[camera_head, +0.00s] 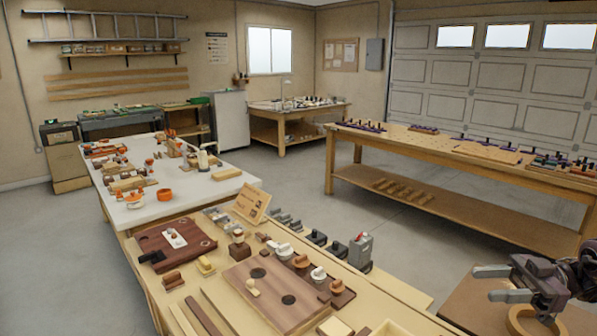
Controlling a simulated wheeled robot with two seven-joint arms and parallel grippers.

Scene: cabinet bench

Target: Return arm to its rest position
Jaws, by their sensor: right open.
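My right gripper (494,284) is at the lower right, with its two grey fingers pointing left. The fingers are apart with nothing between them. It is over a brown wooden surface (460,305), to the right of the near wooden bench (148,288). A round light-wood piece (518,318) shows below the gripper, partly hidden; I cannot tell whether they touch. My left gripper does not show.
The near bench holds a brown board with dark round spots (270,312), a dark red board (176,244), a grey container (360,250) and several small wooden pieces. A long workbench (440,140) stands at the right. Grey floor (300,190) between the benches is clear.

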